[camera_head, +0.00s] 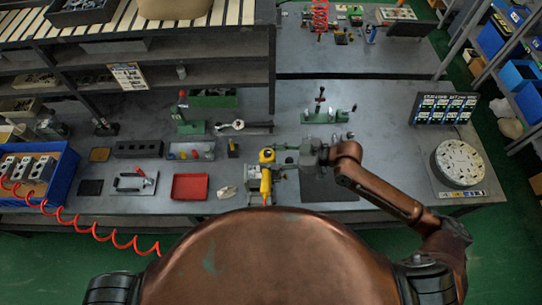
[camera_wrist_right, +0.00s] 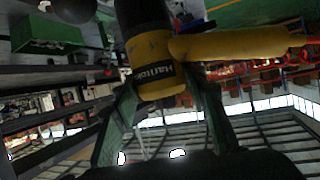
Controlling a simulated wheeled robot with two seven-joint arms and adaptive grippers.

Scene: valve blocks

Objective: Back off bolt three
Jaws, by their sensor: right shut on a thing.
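My right arm reaches in from the right over the bench. Its gripper (camera_head: 284,158) is shut on a yellow and black power tool (camera_head: 266,172), near the bench's front edge. In the right wrist view the tool's yellow body (camera_wrist_right: 152,55) with a dark lettered label sits between the green fingers of the right gripper (camera_wrist_right: 165,92). A metal fixture (camera_head: 280,187) shows partly behind the tool. The tool's tip and any bolt under it cannot be made out. My left gripper is not in view.
A blue crate (camera_head: 66,182) with several metal blocks stands at the left. A red tray (camera_head: 190,187) and a clamp plate (camera_head: 134,183) lie left of the tool. A round turntable (camera_head: 460,163) and a display panel (camera_head: 443,108) stand at the right. A red coiled hose (camera_head: 100,235) hangs in front.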

